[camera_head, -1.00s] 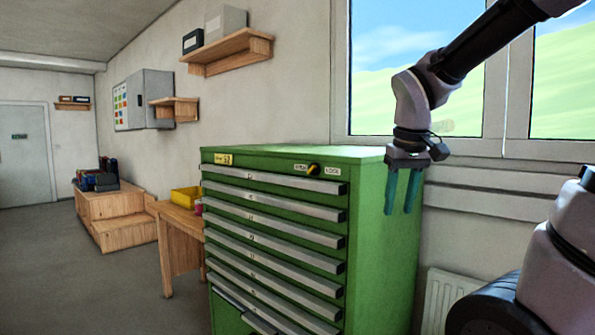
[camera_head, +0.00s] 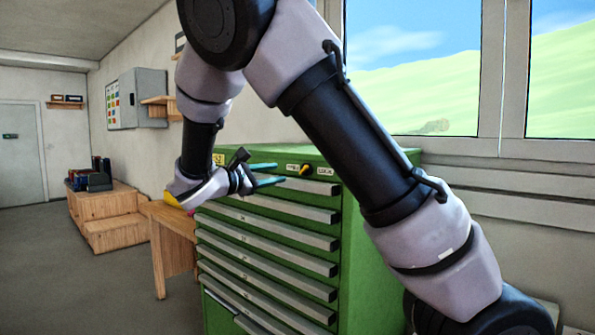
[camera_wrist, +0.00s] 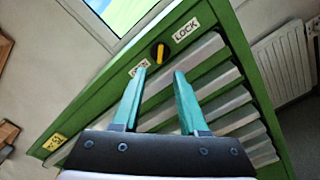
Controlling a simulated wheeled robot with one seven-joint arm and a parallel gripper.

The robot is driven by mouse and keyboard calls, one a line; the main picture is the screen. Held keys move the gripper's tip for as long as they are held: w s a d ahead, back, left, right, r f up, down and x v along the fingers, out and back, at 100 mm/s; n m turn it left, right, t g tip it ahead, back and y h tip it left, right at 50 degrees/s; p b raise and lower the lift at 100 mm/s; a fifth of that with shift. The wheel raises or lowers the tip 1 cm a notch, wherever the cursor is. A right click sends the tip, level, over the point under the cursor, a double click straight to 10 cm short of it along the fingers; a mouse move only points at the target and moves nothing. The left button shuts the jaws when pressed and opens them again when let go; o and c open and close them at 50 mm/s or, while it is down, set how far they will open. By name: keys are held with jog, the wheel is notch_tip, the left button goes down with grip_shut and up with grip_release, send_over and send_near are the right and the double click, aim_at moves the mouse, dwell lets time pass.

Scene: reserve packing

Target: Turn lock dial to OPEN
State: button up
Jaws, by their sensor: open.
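The lock dial (camera_head: 306,170) is a small black knob with a yellow pointer on the top front strip of the green drawer cabinet (camera_head: 375,240). In the wrist view the dial (camera_wrist: 158,52) sits between an OPEN label, partly hidden by a fingertip, and a LOCK label (camera_wrist: 186,30). Its yellow pointer lies between the two labels, clearly on neither. My gripper (camera_head: 270,174) is in front of the cabinet's upper front, left of the dial. Its teal fingers (camera_wrist: 160,72) are apart and empty, pointing toward the dial without visibly touching it.
Several drawers with long grey handles (camera_head: 265,228) jut from the cabinet front below the dial. A wooden table (camera_head: 172,240) with a yellow bin (camera_head: 172,200) stands left of the cabinet. A radiator (camera_wrist: 284,62) is beside the cabinet. Open floor lies to the left.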

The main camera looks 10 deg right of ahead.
aim_at(303, 169)
jog(key=x, duration=1)
jog(key=shift+w+d, duration=0.2)
jog(key=shift+d, duration=0.1)
grip_shut()
